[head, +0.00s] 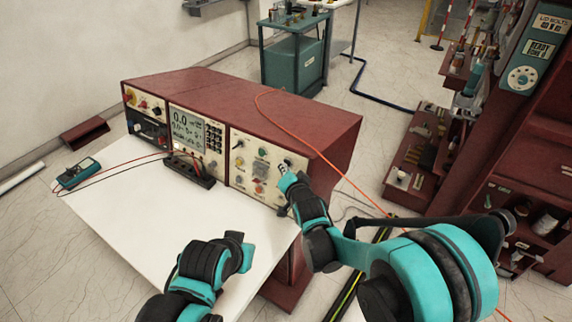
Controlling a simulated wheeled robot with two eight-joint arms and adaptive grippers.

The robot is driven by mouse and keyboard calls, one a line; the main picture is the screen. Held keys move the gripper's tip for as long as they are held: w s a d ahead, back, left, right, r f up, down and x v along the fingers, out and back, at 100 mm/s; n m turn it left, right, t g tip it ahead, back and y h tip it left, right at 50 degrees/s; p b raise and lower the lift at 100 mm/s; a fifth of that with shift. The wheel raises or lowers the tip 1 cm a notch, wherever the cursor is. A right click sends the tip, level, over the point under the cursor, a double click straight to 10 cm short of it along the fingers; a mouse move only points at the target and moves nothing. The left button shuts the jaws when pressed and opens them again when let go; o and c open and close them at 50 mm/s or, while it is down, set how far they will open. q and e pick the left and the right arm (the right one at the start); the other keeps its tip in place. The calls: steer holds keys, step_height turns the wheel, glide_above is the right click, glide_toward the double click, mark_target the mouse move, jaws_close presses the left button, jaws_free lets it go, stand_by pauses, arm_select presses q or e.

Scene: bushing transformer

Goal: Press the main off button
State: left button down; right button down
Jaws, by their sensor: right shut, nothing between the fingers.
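The maroon console (305,122) stands on a white table and has three front panels. The right cream panel (237,174) carries several small knobs and buttons, among them a green one (262,152) and a reddish one (259,188). Labels are too small to read, so I cannot tell which is the main off button. My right gripper (283,173) is shut and empty, close in front of the panel's right side; contact cannot be told. It hides part of that side. My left gripper (240,240) is low over the table's front, away from the console; its fingers are not clear.
A black terminal strip (190,169) lies before the console, with red and black leads to a teal multimeter (78,173) at the table's left. The white tabletop (130,210) is mostly clear. An orange cable (345,176) runs over the console. Maroon shelving (525,140) stands right.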

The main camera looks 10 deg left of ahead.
steer(key=shift+s+a+r, duration=0.15)
steer(key=shift+s+a, duration=0.05)
steer(key=shift+s, duration=0.4)
steer(key=shift+s, duration=0.1)
steer(key=shift+s+a+r+p, duration=0.1)
steer(key=shift+s+a+r, duration=0.15)
steer(key=shift+s, duration=0.5)
steer(key=shift+s+a+r+p, duration=0.15)
steer(key=shift+s+a, duration=0.15)
steer(key=shift+s, duration=0.4)
steer(key=shift+s+a+r+p, duration=0.1)
steer(key=shift+s+a+r, duration=0.15)
steer(key=shift+s, duration=0.5)
